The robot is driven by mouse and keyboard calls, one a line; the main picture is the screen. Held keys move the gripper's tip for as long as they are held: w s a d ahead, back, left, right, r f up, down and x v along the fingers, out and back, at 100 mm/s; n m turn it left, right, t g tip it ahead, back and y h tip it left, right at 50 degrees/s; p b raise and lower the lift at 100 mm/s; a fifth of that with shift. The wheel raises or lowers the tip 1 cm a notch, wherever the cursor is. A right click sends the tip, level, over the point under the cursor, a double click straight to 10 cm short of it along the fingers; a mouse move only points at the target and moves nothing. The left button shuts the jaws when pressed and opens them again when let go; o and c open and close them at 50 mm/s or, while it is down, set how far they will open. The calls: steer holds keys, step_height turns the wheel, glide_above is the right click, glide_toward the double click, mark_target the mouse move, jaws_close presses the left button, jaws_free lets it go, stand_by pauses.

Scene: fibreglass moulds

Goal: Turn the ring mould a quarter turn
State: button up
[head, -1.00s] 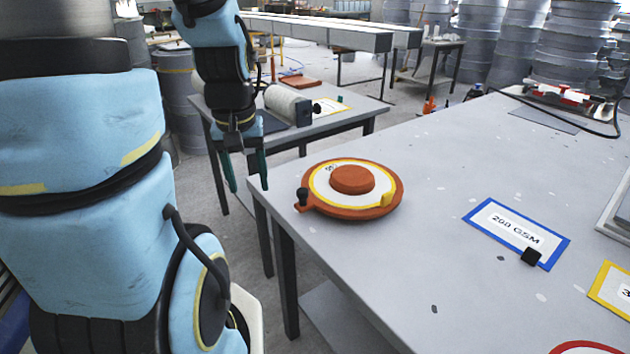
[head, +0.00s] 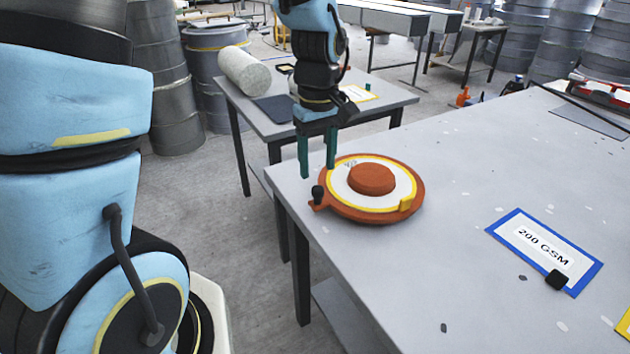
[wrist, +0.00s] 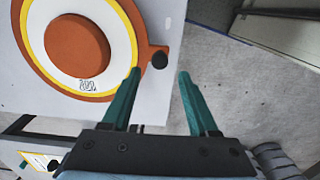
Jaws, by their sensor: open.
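The ring mould (head: 413,212) is an orange-brown disc with a white and yellow ring and a raised centre, near the left corner of the grey table. My gripper (head: 317,172) is open and empty, pointing down above the table corner, close behind the knob. In the wrist view the ring mould (wrist: 112,58) is at upper left. The knob (wrist: 159,61) lies ahead of the gap between my fingertips (wrist: 160,72), apart from both.
A card reading 200 GSM (head: 545,250) with a black block lies on the table (head: 430,285) to the right. A second table (head: 235,98) with a white roll (head: 245,72) stands behind. The front of the table is mostly bare.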

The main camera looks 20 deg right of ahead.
mark_target(318, 188)
step_height(318, 188, down, 6)
steer(key=shift+r+p, duration=0.1)
steer(key=shift+p, duration=0.25)
steer(key=shift+c, duration=0.2)
jaws_close()
stand_by(1.2)
